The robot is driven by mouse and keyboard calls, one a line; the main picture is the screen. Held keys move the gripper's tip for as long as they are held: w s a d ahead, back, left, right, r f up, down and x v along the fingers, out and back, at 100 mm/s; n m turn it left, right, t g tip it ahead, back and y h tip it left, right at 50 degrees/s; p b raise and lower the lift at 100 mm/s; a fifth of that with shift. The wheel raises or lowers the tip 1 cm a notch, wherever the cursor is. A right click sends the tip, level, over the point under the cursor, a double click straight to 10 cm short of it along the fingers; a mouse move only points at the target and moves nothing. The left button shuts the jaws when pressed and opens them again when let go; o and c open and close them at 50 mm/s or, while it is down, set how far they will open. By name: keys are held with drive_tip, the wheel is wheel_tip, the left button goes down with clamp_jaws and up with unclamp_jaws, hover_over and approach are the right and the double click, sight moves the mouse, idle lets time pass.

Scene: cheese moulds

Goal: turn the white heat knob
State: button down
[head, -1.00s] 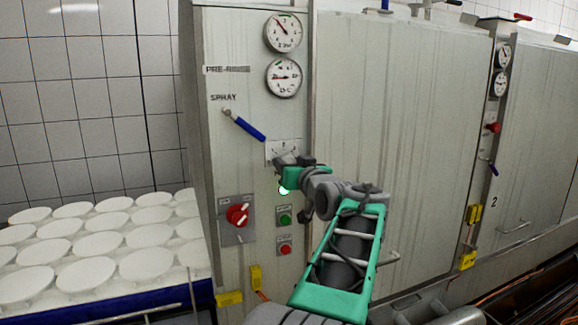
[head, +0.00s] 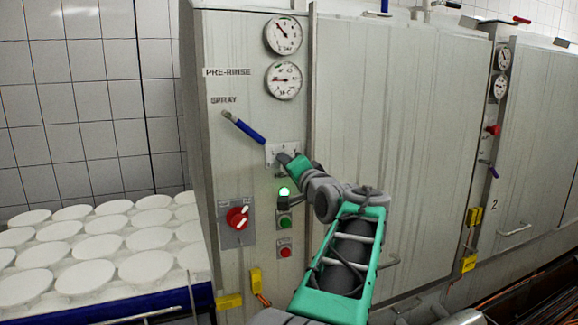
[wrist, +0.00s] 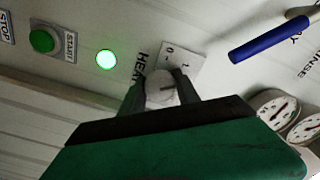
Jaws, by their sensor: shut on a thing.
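The white heat knob (wrist: 161,93) shows in the wrist view, between my fingers, on a pale plate (wrist: 184,57) with small marks and the word HEAT beside it. My gripper (wrist: 160,90) is shut on the knob, one finger on each side. A dark line shows on the knob's face; the mark it points to is hard to read. In the head view my gripper (head: 281,158) reaches the plate (head: 271,149) below the two gauges, and it hides the knob.
A blue-handled spray lever (head: 249,131) is just up and left of the plate. A lit green lamp (head: 284,192), green button (head: 285,222) and red button (head: 285,252) sit below. A red rotary switch (head: 237,218) is at lower left. White moulds (head: 146,267) stand farther left.

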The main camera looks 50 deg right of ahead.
drive_tip(key=m+p, duration=0.2)
drive_tip(key=m, duration=0.4)
drive_tip(key=shift+m, duration=0.3)
idle(0.4)
drive_tip(key=c, duration=0.9)
unclamp_jaws()
drive_tip(key=b+v, duration=0.2)
drive_tip(key=v, duration=0.6)
